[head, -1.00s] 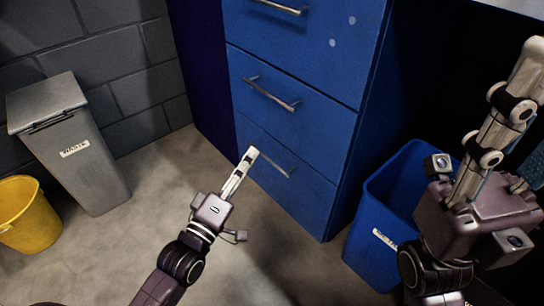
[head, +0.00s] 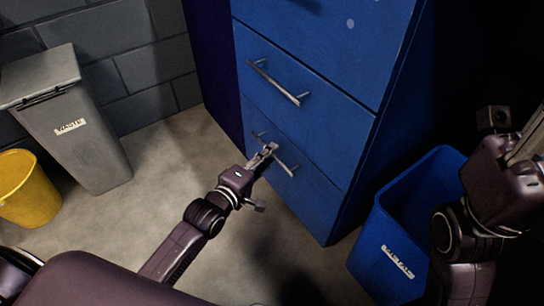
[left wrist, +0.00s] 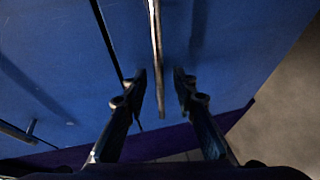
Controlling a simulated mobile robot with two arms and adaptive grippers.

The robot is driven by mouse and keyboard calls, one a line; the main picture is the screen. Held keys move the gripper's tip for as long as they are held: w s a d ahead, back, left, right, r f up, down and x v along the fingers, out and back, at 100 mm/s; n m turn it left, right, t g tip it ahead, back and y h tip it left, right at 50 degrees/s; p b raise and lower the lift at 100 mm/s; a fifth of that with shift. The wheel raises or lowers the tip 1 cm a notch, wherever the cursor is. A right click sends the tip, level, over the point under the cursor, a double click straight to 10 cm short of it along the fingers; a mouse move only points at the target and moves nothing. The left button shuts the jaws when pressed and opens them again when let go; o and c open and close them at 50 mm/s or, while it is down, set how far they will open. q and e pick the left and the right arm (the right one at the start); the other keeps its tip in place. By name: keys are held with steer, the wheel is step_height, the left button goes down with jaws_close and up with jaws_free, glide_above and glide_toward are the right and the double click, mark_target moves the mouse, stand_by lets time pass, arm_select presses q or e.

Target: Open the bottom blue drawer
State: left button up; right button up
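The blue cabinet's bottom drawer (head: 308,191) looks shut, its front flush with the cabinet. Its metal bar handle (head: 286,164) also shows in the left wrist view (left wrist: 156,50), running down between the fingers. My left gripper (head: 266,153) is at this handle and partly hides it in the head view. In the left wrist view its two fingers (left wrist: 160,76) are apart, one on each side of the bar, with gaps visible. My right gripper (head: 525,150) is at the right edge of the head view, partly cut off; its fingertips are not clear.
The middle drawer (head: 310,68) with its handle (head: 278,83) is shut above. A blue bin (head: 385,225) stands right of the cabinet. A grey lidded bin (head: 85,145) and a yellow bucket (head: 32,195) stand at left. The floor before the drawer is clear.

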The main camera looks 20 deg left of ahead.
arm_select(q)
steer(key=shift+x, duration=0.8)
steer(key=shift+c, duration=0.3)
jaws_close()
